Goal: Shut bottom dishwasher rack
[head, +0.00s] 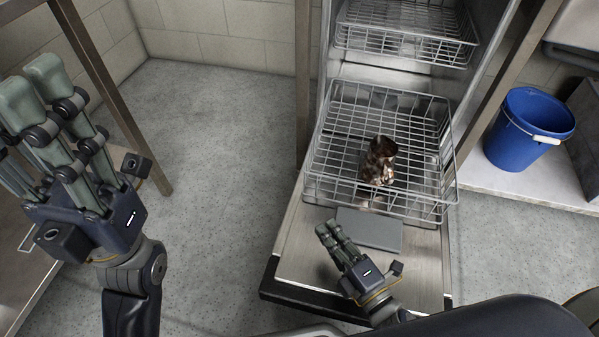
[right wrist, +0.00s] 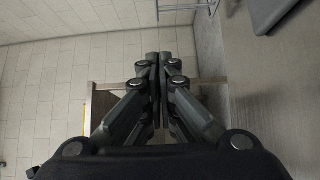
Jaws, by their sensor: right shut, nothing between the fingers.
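The bottom dishwasher rack (head: 322,150) is a wire basket pulled out over the lowered dishwasher door (head: 300,240) in the head view. A shiny brown metal cup or jug (head: 380,160) stands in it. My right gripper (head: 328,230) is shut and empty over the door, just in front of the rack's front edge. I cannot tell whether it touches the rack. Its closed fingers fill the middle of the right wrist view (right wrist: 158,60), where a bit of wire rack (right wrist: 188,6) shows at the top. My left gripper (head: 40,90) is raised at the left, away from the rack; its opening is unclear.
The upper rack (head: 400,35) sits above and behind. A grey panel (head: 370,230) lies on the door's inner face. A blue bucket (head: 525,128) stands on a pale shelf at the right. Metal table legs flank the dishwasher. The floor (head: 210,170) left of it is clear.

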